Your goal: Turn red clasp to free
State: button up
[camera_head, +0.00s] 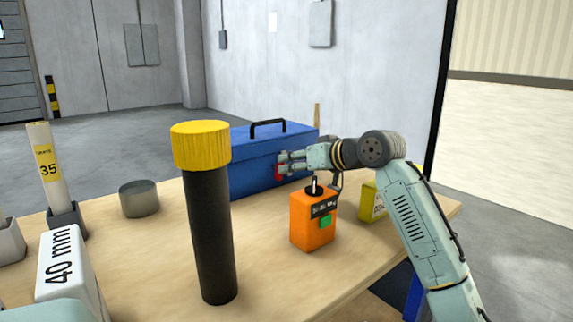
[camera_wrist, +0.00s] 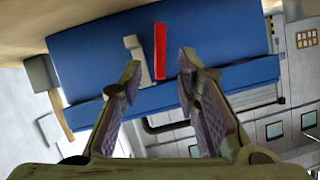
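The red clasp (camera_head: 279,172) is on the front of the blue toolbox (camera_head: 258,148), partly hidden by my gripper in the head view. In the wrist view the red clasp (camera_wrist: 160,50) is a narrow upright bar on the blue toolbox (camera_wrist: 215,45), with a grey piece beside it on the left. My gripper (camera_head: 283,163) is at the toolbox front. In the wrist view my gripper (camera_wrist: 159,72) is open, its fingers apart on either side of the clasp's line. The clasp appears just beyond the fingertips; contact is not clear.
An orange box (camera_head: 312,222) with a black knob stands below my gripper, and a yellow box (camera_head: 372,202) is to its right. A tall black cylinder with a yellow cap (camera_head: 201,146) stands in front. A metal cup (camera_head: 139,199) and white block (camera_head: 67,265) are left.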

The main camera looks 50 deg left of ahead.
jog(key=shift+x, duration=1.45)
jog(key=shift+c, duration=0.2)
grip_shut()
